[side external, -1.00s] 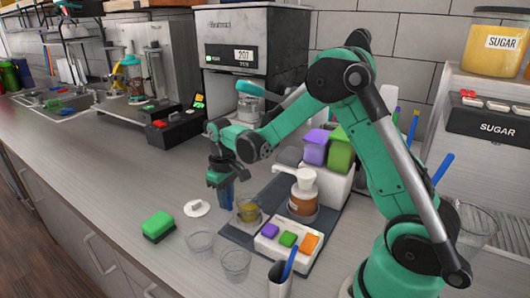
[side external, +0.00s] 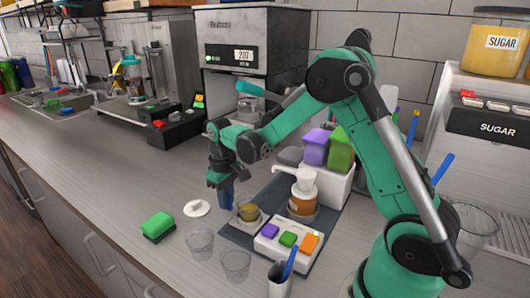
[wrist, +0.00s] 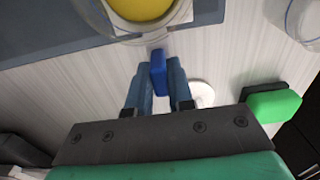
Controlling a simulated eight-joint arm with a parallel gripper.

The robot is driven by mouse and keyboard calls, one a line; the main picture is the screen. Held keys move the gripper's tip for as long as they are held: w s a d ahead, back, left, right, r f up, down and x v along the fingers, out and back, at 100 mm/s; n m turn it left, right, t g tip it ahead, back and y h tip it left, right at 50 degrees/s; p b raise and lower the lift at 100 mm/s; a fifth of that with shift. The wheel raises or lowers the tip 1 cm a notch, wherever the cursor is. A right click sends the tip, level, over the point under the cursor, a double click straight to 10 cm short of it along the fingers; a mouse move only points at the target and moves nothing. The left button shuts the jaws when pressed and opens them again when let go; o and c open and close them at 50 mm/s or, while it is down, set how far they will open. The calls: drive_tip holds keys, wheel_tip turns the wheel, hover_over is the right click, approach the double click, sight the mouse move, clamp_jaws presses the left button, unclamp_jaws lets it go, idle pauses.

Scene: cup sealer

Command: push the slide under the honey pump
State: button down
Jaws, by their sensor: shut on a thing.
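The slide shows a small blue handle (wrist: 158,75) in the wrist view, pointing toward a clear cup of yellow honey (wrist: 140,8). My gripper (wrist: 158,84) is shut on this handle. In the side view my gripper (side external: 226,204) points down just left of the honey cup (side external: 249,211), at the left edge of the dark mat. The honey pump (side external: 303,184) has a white head on an amber jar and stands right of the cup, with a gap between them.
A white box with purple, green and orange buttons (side external: 288,239) stands in front of the pump. Two empty clear cups (side external: 200,244), a green sponge-like block (side external: 158,226) and a white lid (side external: 197,208) lie to the left and front.

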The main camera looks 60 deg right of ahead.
idle(0.5)
drive_tip(key=d, duration=0.9)
drive_tip(key=c, duration=0.8)
unclamp_jaws()
wheel_tip(320, 180, up, 6)
drive_tip(key=shift+f, duration=0.2)
drive_tip(key=shift+a, duration=0.1)
